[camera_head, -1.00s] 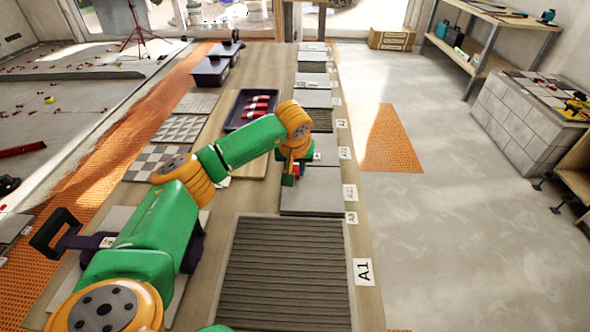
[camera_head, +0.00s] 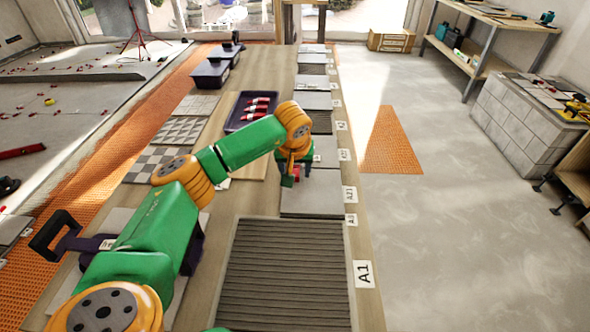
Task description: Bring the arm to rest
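My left arm reaches in from the lower left, and its gripper (camera_head: 293,180) is low over the row of grey tiles right of the table's middle. The gripper is small and partly hidden by its own wrist, so its opening is unclear. A small red piece shows at its fingers; I cannot tell whether it is held or part of the gripper. A plain grey tile (camera_head: 312,203) lies just below and beside it. A ribbed tile (camera_head: 285,275) labelled A1 lies nearer. My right gripper is not in view.
A dark tray (camera_head: 233,122) with several red-and-white items stands behind my arm. Dark bins (camera_head: 208,75) stand farther back. A dark-handled tool (camera_head: 48,236) lies partly under my arm at left. Patterned tiles (camera_head: 180,130) lie left of the tray. Open floor lies right of the table.

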